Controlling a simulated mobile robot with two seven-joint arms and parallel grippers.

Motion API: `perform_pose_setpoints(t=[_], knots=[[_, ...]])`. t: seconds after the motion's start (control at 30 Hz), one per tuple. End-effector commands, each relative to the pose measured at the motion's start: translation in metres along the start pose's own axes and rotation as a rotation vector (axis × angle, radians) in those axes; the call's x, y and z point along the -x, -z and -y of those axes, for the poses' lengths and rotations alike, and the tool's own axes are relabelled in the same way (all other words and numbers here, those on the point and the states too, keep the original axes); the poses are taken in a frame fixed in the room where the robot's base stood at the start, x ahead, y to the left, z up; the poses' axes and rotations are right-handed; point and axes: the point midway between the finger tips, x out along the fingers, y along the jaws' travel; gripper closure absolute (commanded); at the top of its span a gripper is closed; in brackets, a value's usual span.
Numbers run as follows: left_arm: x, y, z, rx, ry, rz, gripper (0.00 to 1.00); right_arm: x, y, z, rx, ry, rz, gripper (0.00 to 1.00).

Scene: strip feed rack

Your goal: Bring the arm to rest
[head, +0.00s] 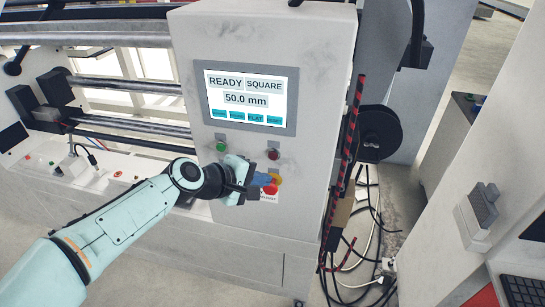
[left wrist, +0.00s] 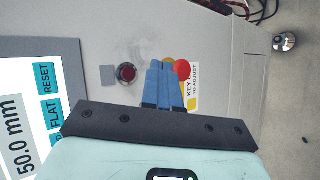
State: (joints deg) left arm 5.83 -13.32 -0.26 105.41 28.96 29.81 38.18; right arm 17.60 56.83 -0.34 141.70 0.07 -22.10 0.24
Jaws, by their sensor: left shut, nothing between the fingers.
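My left arm reaches in from the left in the head view. Its gripper (head: 264,180) is in front of the lower part of the machine's control panel, beside the red stop button (head: 271,188). In the left wrist view the blue fingers (left wrist: 165,84) are together and empty, and they partly cover the red button (left wrist: 183,69) and its yellow surround. I cannot tell whether the fingertips touch the panel. My right gripper is not in view.
The panel screen (head: 247,97) reads READY, SQUARE, 50.0 mm. A green button (head: 221,147) and a dark red button (head: 273,154) sit below it. Loose cables (head: 362,235) hang and lie on the right. A grey cabinet and keyboard (head: 524,290) stand at far right.

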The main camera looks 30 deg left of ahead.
Motion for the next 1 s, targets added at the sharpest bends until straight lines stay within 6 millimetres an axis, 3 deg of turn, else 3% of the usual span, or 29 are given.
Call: perform_pose_setpoints(t=[0.57, 0.67, 0.77, 0.87, 1.0], knots=[[-0.001, 0.000, 0.000, 0.000, 0.001, 0.000, 1.00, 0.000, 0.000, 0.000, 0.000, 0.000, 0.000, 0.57], [-0.012, 0.002, 0.011, -0.008, 0.028, -0.002, 1.00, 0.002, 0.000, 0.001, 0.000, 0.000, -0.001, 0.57], [-0.040, 0.007, 0.040, -0.037, 0.099, -0.008, 1.00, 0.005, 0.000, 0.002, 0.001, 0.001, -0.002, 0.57], [-0.079, 0.011, 0.091, -0.092, 0.211, -0.009, 1.00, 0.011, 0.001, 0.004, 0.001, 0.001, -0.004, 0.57], [-0.126, 0.007, 0.185, -0.204, 0.391, 0.020, 1.00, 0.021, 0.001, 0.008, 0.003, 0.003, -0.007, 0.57]])
